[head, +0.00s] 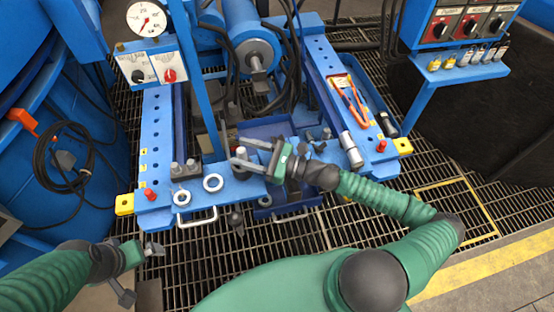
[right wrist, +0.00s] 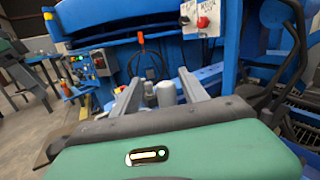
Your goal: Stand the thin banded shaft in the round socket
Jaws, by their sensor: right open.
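My right gripper (head: 237,153) is open over the front bar of the blue frame, its fingers pointing left. A grey upright cylinder (right wrist: 166,93) shows between and beyond its fingers in the right wrist view; I cannot tell whether it is the banded shaft. Two short grey posts (head: 183,168) stand at the bar's left end. Two pale rings lie beside them, one to the right (head: 213,182) and one in front (head: 181,197); either may be the round socket. A grey cylinder (head: 350,148) lies tilted on the right rail. My left gripper (head: 142,273) is open and empty at lower left.
A blue tray (head: 262,130) with dark parts sits between the rails. Orange-handled pliers (head: 348,98) lie on the right rail. A gauge (head: 146,19) and switch box (head: 150,68) rise at the back left. Grated floor (head: 270,235) lies in front.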

